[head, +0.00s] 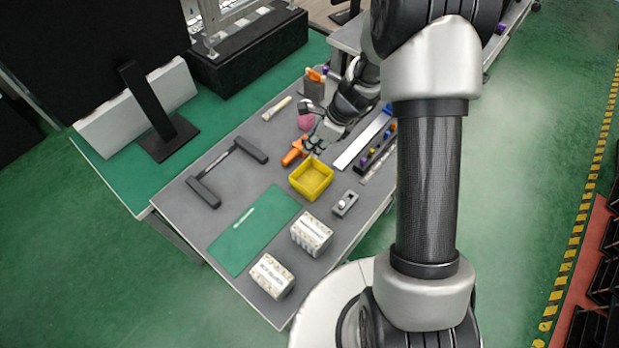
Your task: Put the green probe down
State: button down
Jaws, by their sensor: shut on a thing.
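My gripper (317,149) is over the grey workbench (228,188), just beyond the yellow bin (311,179). Its fingers point down toward the bin's far edge. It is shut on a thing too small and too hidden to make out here. I cannot pick out the green probe; whether it is what the fingers hold does not show. A flat green mat (254,231) lies on the bench nearer to me, left of the bin, with a small pale strip on it.
An orange tool (293,153) lies close left of my gripper and a pink ball (306,121) behind it. Two white boxes (311,234) (271,277) stand near the front. A grey switch block (345,203) sits right of the bin. A black-ended bar (226,171) lies left.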

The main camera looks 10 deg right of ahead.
notch_tip(320, 180, down, 14)
jog(key=b, duration=0.5)
jog(key=c, duration=2.1)
grip_release()
jog(key=shift+f+b, duration=0.2)
jog(key=shift+b, duration=0.15)
jog(key=o, duration=0.5)
jog(key=shift+c, duration=0.2)
jog(key=shift+r, duration=0.1)
